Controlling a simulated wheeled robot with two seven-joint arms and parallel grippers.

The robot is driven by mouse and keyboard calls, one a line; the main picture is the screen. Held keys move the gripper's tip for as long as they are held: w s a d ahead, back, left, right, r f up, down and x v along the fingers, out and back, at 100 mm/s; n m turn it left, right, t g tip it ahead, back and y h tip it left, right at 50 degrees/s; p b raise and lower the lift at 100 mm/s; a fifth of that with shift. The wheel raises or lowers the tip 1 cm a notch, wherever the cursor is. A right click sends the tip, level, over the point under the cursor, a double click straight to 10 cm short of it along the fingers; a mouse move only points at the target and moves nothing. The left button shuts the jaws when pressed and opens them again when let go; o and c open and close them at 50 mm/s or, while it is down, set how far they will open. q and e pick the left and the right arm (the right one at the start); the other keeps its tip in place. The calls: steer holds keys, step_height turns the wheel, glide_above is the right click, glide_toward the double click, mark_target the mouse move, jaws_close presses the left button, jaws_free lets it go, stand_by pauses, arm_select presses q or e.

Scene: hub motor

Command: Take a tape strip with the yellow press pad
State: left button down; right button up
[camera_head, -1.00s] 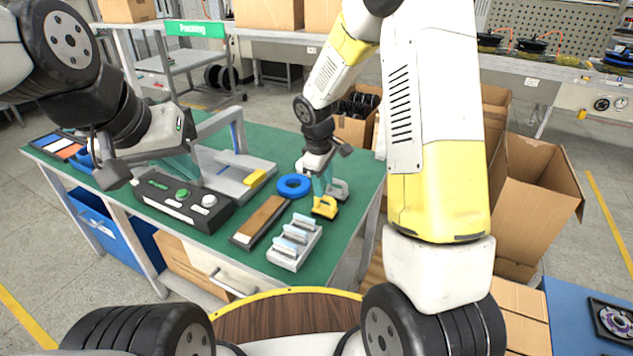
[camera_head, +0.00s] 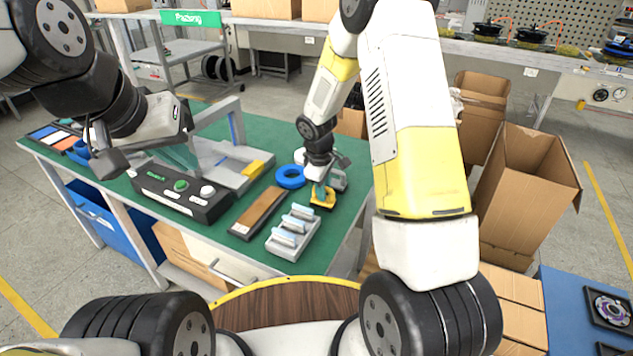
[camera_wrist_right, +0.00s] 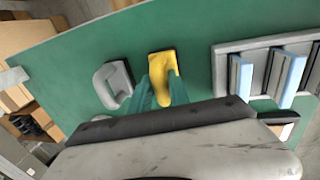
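The yellow press pad (camera_head: 327,203) stands on the green table near its right edge. It also shows in the right wrist view (camera_wrist_right: 161,66). My right gripper (camera_head: 319,192) is low over the pad, with its teal fingers (camera_wrist_right: 160,86) on either side of it. The fingers look apart; contact with the pad is not clear. Light blue tape strips (camera_head: 290,231) lie across a grey holder (camera_head: 288,254) left of the pad; two show in the right wrist view (camera_wrist_right: 291,78).
A grey handled pad (camera_head: 338,181) stands close beside the yellow one. A blue ring (camera_head: 290,177), a brown-topped block (camera_head: 258,212), a black button box (camera_head: 180,192) and a grey fixture (camera_head: 232,178) fill the table's middle. Open cardboard boxes (camera_head: 525,190) stand to the right.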

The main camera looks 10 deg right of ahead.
jaws_close()
